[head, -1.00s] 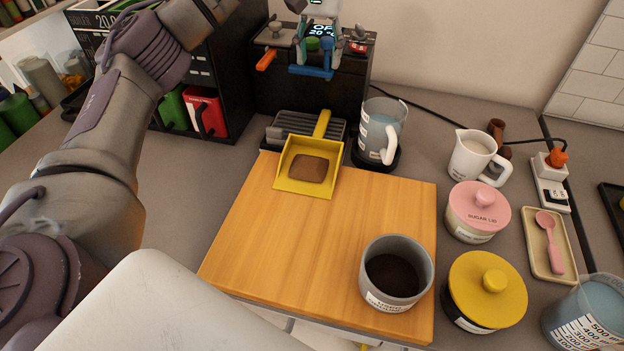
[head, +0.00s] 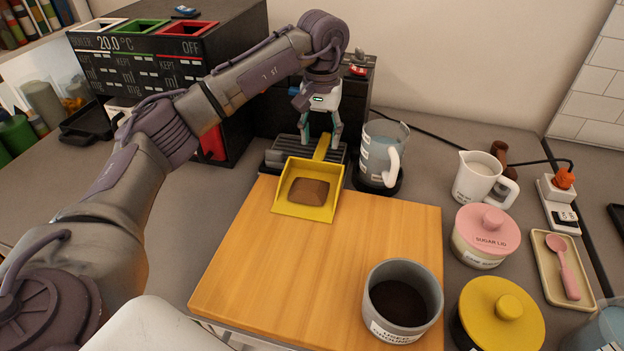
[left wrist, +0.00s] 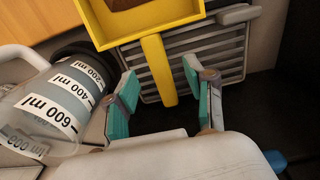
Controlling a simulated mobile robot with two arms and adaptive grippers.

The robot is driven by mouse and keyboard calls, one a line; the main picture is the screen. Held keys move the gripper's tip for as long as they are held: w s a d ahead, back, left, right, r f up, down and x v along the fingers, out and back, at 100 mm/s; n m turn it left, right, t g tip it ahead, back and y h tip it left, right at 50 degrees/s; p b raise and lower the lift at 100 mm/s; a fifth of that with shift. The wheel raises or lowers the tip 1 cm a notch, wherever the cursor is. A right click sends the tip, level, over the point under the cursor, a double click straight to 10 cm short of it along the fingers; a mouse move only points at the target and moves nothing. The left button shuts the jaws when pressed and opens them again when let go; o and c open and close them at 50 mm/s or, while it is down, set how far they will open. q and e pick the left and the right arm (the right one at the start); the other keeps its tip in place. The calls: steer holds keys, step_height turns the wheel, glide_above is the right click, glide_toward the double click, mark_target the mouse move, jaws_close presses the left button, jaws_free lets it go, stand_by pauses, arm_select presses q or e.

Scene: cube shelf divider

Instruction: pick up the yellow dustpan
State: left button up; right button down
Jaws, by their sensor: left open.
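The yellow dustpan (head: 308,205) lies with its pan at the back edge of the wooden board, a brown patch inside it. Its handle (head: 322,147) points back over the grey slatted drip tray. In the left wrist view the handle (left wrist: 159,70) comes down between the fingers of my left gripper (left wrist: 165,104). The fingers are open, one on each side of the handle and apart from it. In the head view my left gripper (head: 320,138) points down over the handle's end. My right gripper is not in view.
A measuring jug (head: 378,155) stands close right of the handle; it also shows in the left wrist view (left wrist: 50,105). The black machine (head: 270,118) is behind. A grey cup (head: 402,300) stands on the board (head: 270,260), whose middle is clear.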

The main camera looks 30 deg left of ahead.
mark_target(321, 149)
arm_select(q)
steer(key=shift+f, duration=1.55)
jaws_close()
